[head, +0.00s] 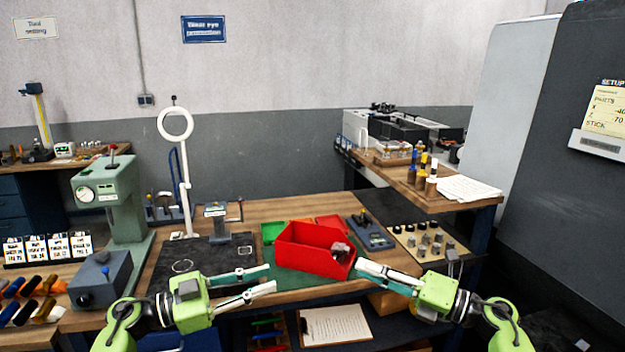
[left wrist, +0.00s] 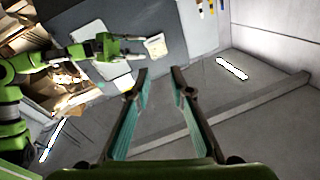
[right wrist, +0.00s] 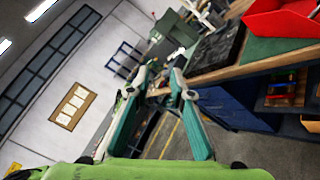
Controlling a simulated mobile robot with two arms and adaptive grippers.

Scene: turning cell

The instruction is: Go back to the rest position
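My left gripper (head: 271,278) points right over the front edge of the bench, in front of the red bin (head: 303,262). Its fingers are apart with nothing between them, as the left wrist view (left wrist: 160,82) shows. My right gripper (head: 362,270) points left, close to the bin's right front corner; I cannot tell from the head view whether it touches. In the right wrist view (right wrist: 163,80) its fingers are parted and I see no part held. A grey metal part (head: 340,249) lies in the right end of the bin.
The bench (head: 262,210) carries a green press (head: 112,200), a ring-shaped magnifier lamp (head: 175,124) and a dark mat (head: 200,260). A peg board with several metal parts (head: 428,240) stands at the right. A clipboard (head: 335,325) lies below the bench top. A dark machine (head: 570,170) bounds the right.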

